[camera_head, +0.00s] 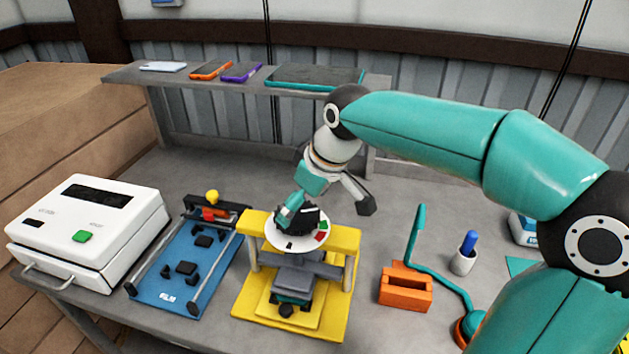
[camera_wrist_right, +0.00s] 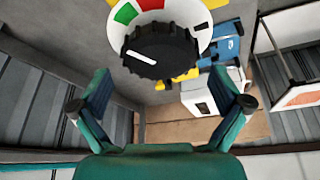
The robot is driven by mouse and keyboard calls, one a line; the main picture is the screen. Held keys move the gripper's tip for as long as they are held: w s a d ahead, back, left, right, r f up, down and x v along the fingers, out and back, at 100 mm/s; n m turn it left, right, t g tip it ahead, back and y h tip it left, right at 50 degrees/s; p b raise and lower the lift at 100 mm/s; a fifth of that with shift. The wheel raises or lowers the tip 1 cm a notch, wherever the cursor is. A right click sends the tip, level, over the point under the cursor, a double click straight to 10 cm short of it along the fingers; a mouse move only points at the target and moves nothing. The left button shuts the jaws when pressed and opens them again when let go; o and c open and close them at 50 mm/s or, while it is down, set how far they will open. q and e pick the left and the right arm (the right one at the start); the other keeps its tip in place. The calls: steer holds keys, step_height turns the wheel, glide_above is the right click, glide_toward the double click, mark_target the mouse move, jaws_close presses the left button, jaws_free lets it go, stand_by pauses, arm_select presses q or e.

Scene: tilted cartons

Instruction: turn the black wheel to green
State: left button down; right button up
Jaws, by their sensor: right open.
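The black wheel (camera_wrist_right: 165,45) is a ridged knob on a white dial with green (camera_wrist_right: 125,13) and red (camera_wrist_right: 150,4) patches. A white line on the wheel points left, to a white part of the dial, not to the green patch. In the head view the dial (camera_head: 283,239) sits on the yellow stand (camera_head: 343,237), and my gripper partly hides the wheel. My right gripper (camera_wrist_right: 161,78) is open, with its fingers apart on either side of the wheel's near edge and nothing held. It also shows over the dial in the head view (camera_head: 330,208). My left gripper is out of view.
A blue board (camera_head: 172,290) and a white box (camera_head: 85,225) with a green button stand left of the stand. An orange block (camera_head: 405,287), a teal lever (camera_head: 416,235) and a cup (camera_head: 464,261) with a blue pen stand right. A shelf (camera_head: 200,83) runs behind.

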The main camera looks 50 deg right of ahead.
steer(key=v, duration=0.9)
